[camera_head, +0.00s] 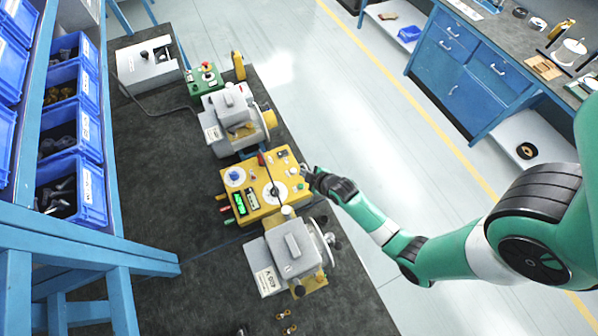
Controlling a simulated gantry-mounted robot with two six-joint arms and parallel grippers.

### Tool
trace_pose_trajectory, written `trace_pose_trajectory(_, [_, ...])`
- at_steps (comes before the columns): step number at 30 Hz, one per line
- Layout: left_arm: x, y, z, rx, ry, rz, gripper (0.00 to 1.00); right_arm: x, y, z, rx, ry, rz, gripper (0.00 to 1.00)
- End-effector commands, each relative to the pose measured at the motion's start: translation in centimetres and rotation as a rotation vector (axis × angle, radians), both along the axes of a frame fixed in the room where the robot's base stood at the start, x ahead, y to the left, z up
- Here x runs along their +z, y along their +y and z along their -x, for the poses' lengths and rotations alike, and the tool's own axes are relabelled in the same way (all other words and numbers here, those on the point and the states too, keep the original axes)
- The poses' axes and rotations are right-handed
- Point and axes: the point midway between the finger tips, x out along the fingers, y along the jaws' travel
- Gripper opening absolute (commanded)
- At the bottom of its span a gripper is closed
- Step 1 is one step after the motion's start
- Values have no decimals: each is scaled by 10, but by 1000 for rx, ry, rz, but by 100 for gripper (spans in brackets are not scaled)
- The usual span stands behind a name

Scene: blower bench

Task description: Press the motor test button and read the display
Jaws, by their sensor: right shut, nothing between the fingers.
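A yellow test box (269,208) sits on the dark bench between two grey machines. It carries a lit green display (240,204), too small to read, a white dial with a blue knob (235,176), and several small buttons and knobs. I cannot tell which one is the motor test button. My right gripper (306,171) is shut and empty at the box's right edge, close to its upper right corner. I cannot tell whether it touches the box. My left gripper is not in view.
A grey machine (228,108) stands beyond the box and another (292,247) stands nearer. A green box with a red button (205,76) is at the far end. Blue bins (92,188) rack up on the left. Open floor (345,110) lies to the right.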

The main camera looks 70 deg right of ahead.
Motion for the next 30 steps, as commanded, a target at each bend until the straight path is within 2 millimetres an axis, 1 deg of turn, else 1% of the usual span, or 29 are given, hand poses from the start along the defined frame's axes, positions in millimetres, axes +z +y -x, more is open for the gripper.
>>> trace_pose_trajectory(7, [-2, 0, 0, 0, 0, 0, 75, -1, 0, -1, 1, -2, 1, 0])
trace_pose_trajectory(11, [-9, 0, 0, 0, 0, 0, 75, -8, 0, -1, 0, -3, 0, 0])
trace_pose_trajectory(17, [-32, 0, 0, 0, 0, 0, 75, -32, 0, -1, 0, -3, 0, 0])
trace_pose_trajectory(24, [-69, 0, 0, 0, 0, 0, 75, -68, 0, -1, 0, -3, 0, 0])
trace_pose_trajectory(27, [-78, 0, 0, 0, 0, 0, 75, -79, 0, -1, 0, -3, 0, 0])
trace_pose_trajectory(30, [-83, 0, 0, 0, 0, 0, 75, -86, 0, -1, 0, -3, 0, 0])
